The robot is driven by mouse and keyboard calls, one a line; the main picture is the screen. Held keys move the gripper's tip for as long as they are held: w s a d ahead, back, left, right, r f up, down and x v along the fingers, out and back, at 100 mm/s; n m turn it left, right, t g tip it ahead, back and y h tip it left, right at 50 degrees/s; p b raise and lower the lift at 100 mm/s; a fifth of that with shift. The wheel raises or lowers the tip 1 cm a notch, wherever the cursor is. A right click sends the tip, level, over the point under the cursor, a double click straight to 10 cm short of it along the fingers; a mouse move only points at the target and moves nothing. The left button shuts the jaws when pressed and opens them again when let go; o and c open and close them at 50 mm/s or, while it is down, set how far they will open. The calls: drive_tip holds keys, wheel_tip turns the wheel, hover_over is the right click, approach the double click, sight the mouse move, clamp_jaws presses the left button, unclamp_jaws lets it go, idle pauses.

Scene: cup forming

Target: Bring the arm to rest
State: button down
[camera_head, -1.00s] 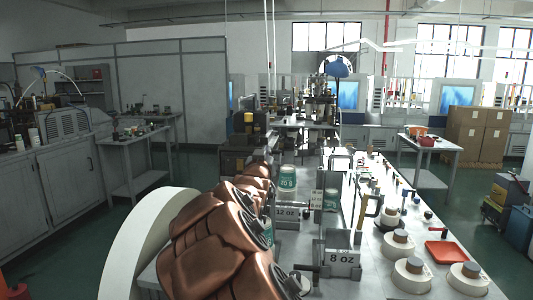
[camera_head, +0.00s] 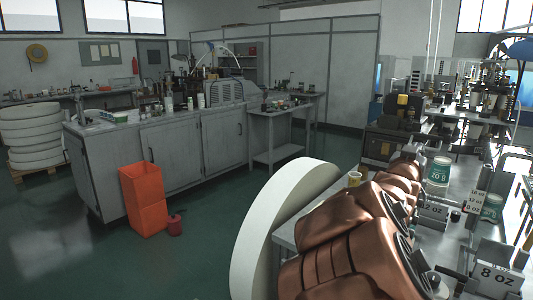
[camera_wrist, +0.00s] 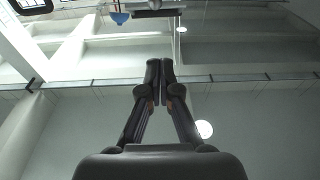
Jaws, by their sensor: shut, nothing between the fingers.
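My copper-brown arm (camera_head: 350,235) lies along the near side of the work table (camera_head: 462,206) in the head view, its links stretching away from me. My gripper (camera_wrist: 160,68) shows in the wrist view with its two dark fingers together and nothing between them. It points towards a pale wall and the upper part of the room, touching nothing. I cannot make out the gripper in the head view.
A green-and-white cup (camera_head: 439,171) and size signs, such as the 8 oz sign (camera_head: 497,279), stand on the table by my arm.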

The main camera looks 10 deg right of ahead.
drive_tip(key=s+a+f+n+g+y+p, duration=0.1)
drive_tip(key=s+a+f+n+g+y, duration=0.15)
drive_tip(key=s+a+f+y, duration=0.55)
drive_tip(key=s+a+f+n+g+y, duration=0.2)
drive_tip(key=s+a+f+g+y, duration=0.15)
drive_tip(key=a+f, duration=0.8)
drive_tip(key=s+a+f+n+g, duration=0.1)
drive_tip(key=s+a+f+g, duration=0.1)
drive_tip(key=s, duration=0.7)
drive_tip(key=s+a+f+n+g+y, duration=0.1)
drive_tip(key=s+a+f+n+g, duration=0.1)
drive_tip(key=s, duration=0.7)
drive_tip(key=s+a+f+n+g+y, duration=0.1)
drive_tip(key=s+a+f+g, duration=0.2)
drive_tip(key=s, duration=0.6)
drive_tip(key=shift+s+a+f+g+p, duration=0.25)
drive_tip(key=shift+f+g, duration=0.3)
drive_tip(key=shift+g, duration=0.65)
